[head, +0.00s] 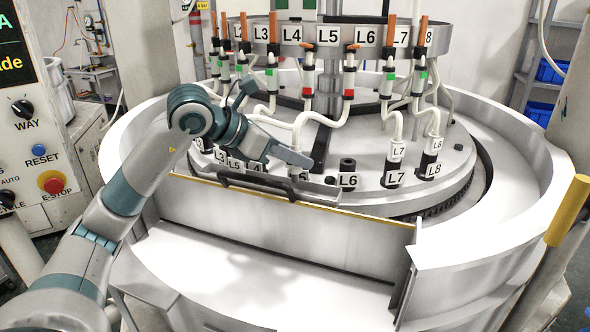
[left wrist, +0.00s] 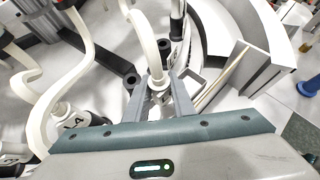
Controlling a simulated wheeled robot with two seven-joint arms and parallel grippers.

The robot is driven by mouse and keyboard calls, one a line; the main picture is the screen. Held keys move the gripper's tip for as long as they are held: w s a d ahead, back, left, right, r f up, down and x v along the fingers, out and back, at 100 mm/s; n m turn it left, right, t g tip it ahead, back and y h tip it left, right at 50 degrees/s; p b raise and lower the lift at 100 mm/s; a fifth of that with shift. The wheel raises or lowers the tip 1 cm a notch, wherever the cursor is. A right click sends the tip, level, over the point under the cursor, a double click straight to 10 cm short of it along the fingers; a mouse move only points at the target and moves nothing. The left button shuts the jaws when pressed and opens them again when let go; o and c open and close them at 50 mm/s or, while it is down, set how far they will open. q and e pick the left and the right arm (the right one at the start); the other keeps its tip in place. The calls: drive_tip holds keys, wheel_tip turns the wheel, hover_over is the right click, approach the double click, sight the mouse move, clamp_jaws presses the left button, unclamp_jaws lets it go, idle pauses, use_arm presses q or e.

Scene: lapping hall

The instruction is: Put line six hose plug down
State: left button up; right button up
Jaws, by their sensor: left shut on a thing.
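My left gripper (head: 300,160) is over the front of the round plate. It is shut on a white hose plug; the plug (left wrist: 157,82) shows between the fingers in the left wrist view, with its white hose (left wrist: 142,28) running up. In the head view the fingers largely hide the plug. Its hose (head: 298,128) seems to lead up to the L6 valve (head: 349,80), whose orange handle lies level. The black L6 socket (head: 348,166) is empty, just right of my gripper. A partly hidden label sits below the fingers. My right gripper is out of view.
Plugs stand in the L7 socket (head: 396,160) and the L8 socket (head: 432,155). Several labelled sockets lie under my arm. Hoses hang from the overhead ring (head: 472,38).

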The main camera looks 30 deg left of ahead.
sight(289, 167)
use_arm(q)
drive_tip(key=shift+f+p, duration=0.65)
drive_tip(key=shift+f, duration=0.95)
drive_tip(key=shift+f, duration=0.1)
drive_tip(key=shift+f, duration=0.1)
drive_tip(key=o, duration=0.9)
drive_tip(key=shift+r, duration=0.25)
